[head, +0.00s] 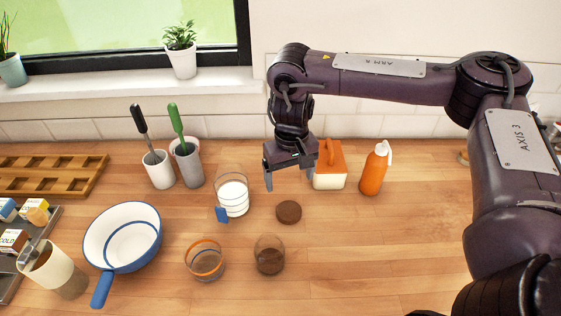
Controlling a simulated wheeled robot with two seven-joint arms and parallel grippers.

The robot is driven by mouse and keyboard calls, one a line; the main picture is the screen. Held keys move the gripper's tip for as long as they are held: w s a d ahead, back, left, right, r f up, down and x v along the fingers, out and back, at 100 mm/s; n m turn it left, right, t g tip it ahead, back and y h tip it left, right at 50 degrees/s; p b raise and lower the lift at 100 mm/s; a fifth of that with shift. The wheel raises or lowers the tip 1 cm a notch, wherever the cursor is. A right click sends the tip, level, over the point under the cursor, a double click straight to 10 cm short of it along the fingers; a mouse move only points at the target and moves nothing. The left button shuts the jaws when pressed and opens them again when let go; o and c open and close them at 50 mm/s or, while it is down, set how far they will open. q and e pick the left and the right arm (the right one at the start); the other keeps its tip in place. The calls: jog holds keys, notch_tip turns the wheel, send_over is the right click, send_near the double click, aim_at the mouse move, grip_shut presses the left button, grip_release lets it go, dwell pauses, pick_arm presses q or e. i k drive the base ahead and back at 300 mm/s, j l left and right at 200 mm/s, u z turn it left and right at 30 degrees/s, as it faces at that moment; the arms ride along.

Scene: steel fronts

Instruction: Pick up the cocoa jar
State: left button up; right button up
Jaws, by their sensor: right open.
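A small clear glass jar (269,256) with dark brown contents in its lower part stands on the wooden counter at the lower middle; it looks like the cocoa jar, though I see no label. A flat round brown disc (288,211), perhaps a lid, lies just behind it. My right gripper (290,180) is open and empty, its fingers pointing down. In the picture it is above and behind the disc, clear of the jar. My left gripper is not in view.
A glass with an orange rim (205,259) stands left of the jar. A glass with white contents (232,196), an orange-and-white box (329,165) and an orange bottle (373,170) stand behind. A blue-handled white pan (122,238) is left. Counter right of the jar is clear.

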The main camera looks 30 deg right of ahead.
aim_at(269, 248)
jog(key=k, duration=1.5)
